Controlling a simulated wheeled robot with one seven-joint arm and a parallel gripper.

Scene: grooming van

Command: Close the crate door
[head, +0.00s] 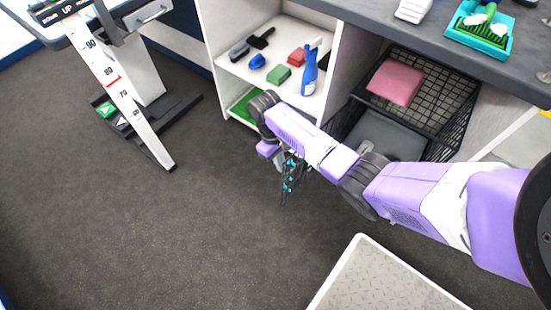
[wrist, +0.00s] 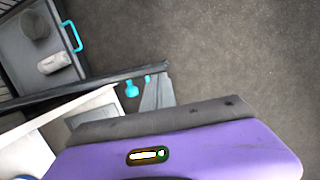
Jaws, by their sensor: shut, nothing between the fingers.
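The black wire crate (head: 432,88) stands in the bay under the counter, with a grey floor tray (head: 385,135) inside. A dark wire panel with cyan fittings (head: 290,178), apparently the crate door, stands swung out from the crate, partly behind my arm. In the wrist view a dark bar (wrist: 85,90), apparently the door's top edge, crosses the left side, with a cyan fitting (wrist: 132,90) beside it. My gripper's grey fingers (wrist: 157,95) are shut and empty close to that bar; I cannot tell whether they touch it.
A pink folded towel (head: 395,82) lies on the crate. White shelves (head: 270,70) with brushes and a blue spray bottle (head: 309,72) stand left of it. A white-edged step platform (head: 385,280) is in front.

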